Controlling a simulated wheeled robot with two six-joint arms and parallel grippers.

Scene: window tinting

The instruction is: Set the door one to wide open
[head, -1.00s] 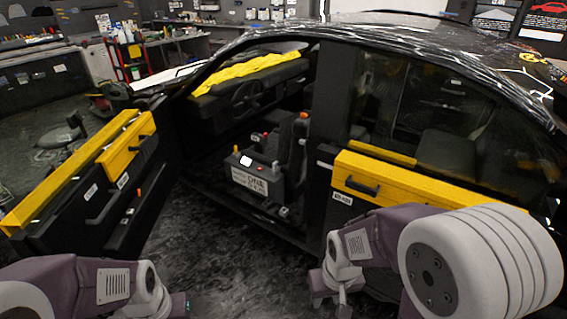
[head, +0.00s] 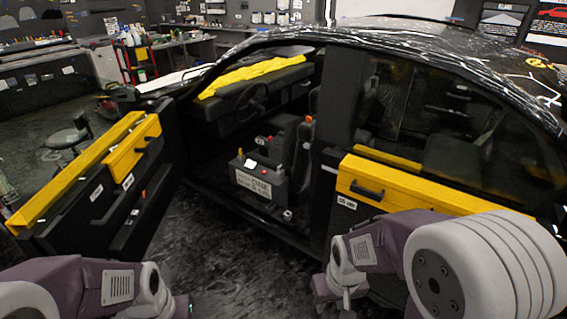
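A black car (head: 420,40) stands in front of me. Its front door (head: 100,185), with a yellow top panel, is swung out to the left and stands open at a wide angle. The rear door (head: 430,190), with a yellow panel and a black handle, looks shut. I cannot read on the labels which one is door one. My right gripper (head: 335,300) hangs low in front of the rear door, near the bottom edge; its fingers are too small to judge. My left arm is at the lower left, with its gripper (head: 182,306) partly cut off.
A black box (head: 262,180) with a white label sits inside the open doorway. A yellow cloth (head: 255,72) lies on the dashboard. A red cart (head: 135,60) and benches stand at the back left. Dark floor (head: 215,255) between the door and the car is clear.

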